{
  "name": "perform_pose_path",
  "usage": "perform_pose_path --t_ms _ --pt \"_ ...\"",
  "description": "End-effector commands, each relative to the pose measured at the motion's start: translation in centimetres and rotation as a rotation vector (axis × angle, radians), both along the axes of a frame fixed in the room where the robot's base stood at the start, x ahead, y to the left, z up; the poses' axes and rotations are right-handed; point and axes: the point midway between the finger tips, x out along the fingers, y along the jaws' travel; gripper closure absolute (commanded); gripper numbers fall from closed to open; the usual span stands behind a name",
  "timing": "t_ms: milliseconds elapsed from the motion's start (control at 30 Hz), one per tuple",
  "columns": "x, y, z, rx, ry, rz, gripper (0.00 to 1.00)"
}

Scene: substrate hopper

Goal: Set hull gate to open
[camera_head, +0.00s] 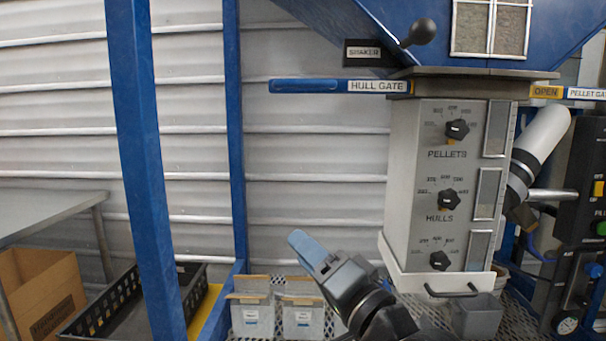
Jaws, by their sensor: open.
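The hull gate (310,86) shows as a flat blue handle sticking out to the left, with a white HULL GATE label on it near the hopper. It lies about level, just under the blue hopper body. My gripper (308,250) is low in the middle, left of the grey dial housing and well below the handle. It points up and left, touches nothing visible and is open, though the gap between its fingers is hard to see from this side.
The grey housing (405,190) carries PELLETS and HULLS dials. A SHAKER lever (418,33) is above the handle. A yellow OPEN tag (546,92) sits beside the PELLET GATE label (587,94). Blue posts (145,160) stand left. Air between my gripper and the handle looks clear.

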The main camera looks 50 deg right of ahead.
Motion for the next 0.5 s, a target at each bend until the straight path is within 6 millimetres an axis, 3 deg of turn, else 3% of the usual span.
perform_pose_path --t_ms 33,300,500 --pt "0.7 -1.3 2.3 0.011 -0.041 0.006 0.6" --pt "2.1 -5.9 12.9 0.067 -0.171 0.104 0.6" --pt "1.5 -7.5 19.1 0.062 -0.202 0.17 0.6"
